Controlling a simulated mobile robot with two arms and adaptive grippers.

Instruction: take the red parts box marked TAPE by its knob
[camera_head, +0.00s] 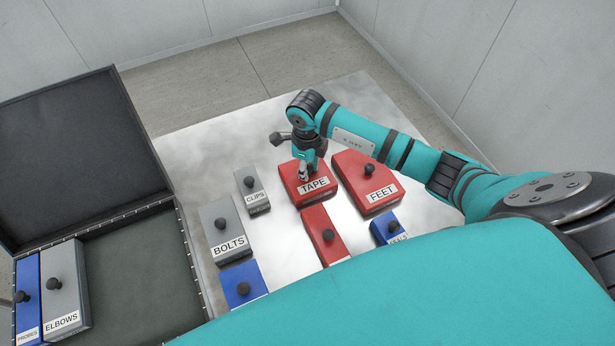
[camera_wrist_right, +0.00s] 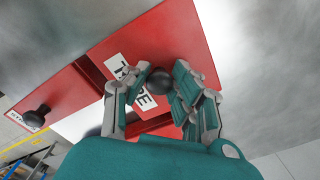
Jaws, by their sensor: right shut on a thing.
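The red parts box marked TAPE (camera_head: 318,195) rests on the pale table among other boxes, its label facing the near side. It fills much of the right wrist view (camera_wrist_right: 190,35), where its label is partly covered by a finger. Its dark round knob (camera_wrist_right: 158,81) sits between the fingers there. My right gripper (camera_head: 304,173) reaches down onto the box from above and is shut on the knob; the fingers also show in the wrist view (camera_wrist_right: 160,77). In the head view the knob is hidden by the gripper. My left gripper is not in view.
A red FEET box (camera_head: 381,193) stands close on the right, another red box (camera_head: 316,226) just in front. Grey CLIPS (camera_head: 261,203) and BOLTS (camera_head: 235,244) boxes are left. An open dark case (camera_head: 155,207) at far left holds PROBES and ELBOWS boxes, with bare floor beside them.

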